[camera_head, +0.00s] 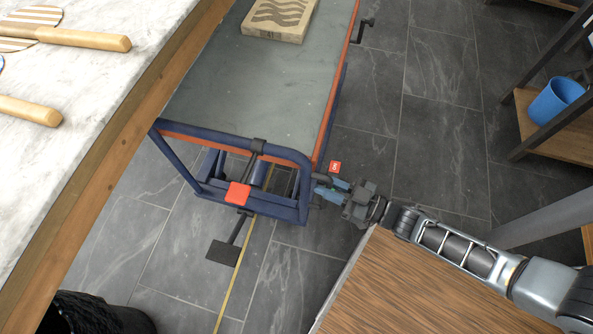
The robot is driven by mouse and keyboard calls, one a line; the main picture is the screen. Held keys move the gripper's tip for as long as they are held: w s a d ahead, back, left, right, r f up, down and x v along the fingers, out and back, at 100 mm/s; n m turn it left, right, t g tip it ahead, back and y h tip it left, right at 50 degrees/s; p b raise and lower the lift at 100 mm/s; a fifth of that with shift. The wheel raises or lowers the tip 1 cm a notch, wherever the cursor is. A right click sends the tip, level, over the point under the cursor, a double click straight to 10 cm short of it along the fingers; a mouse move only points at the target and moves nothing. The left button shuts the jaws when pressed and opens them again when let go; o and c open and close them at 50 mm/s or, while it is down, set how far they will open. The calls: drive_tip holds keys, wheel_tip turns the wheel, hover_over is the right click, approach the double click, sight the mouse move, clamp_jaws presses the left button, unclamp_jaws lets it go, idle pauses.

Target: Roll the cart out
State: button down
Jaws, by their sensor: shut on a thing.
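The cart (245,95) has a grey top, an orange-red edge and a dark blue frame with a tube handle (235,141) at its near end. It stands between a marble-topped counter and the open floor. My gripper (322,189) reaches in from the right and is shut on the cart's blue frame at its near right corner; the exact grip is small and partly hidden. A red tag shows just above the fingers. A black pedal (222,252) and a red block (238,194) are at the cart's near end.
The marble counter (80,90) with wooden-handled tools runs along the left. A wood-topped surface (430,290) is near right. A shelf with a blue bucket (556,100) stands far right. Dark floor (440,110) is clear right of the cart.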

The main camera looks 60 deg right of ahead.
drive_tip(key=s+d+b, duration=0.1)
drive_tip(key=s+d, duration=0.1)
drive_tip(key=s, duration=0.5)
drive_tip(key=s+d, duration=0.2)
drive_tip(key=s, duration=0.5)
drive_tip(key=shift+s+d+b, duration=0.25)
drive_tip(key=shift+d+b, duration=0.1)
drive_tip(key=shift+d, duration=0.05)
drive_tip(key=c, duration=1.2)
unclamp_jaws()
drive_tip(key=shift+o, duration=0.2)
drive_tip(key=s, duration=0.7)
drive_tip(key=shift+s+d, duration=0.35)
drive_tip(key=shift+d, duration=0.1)
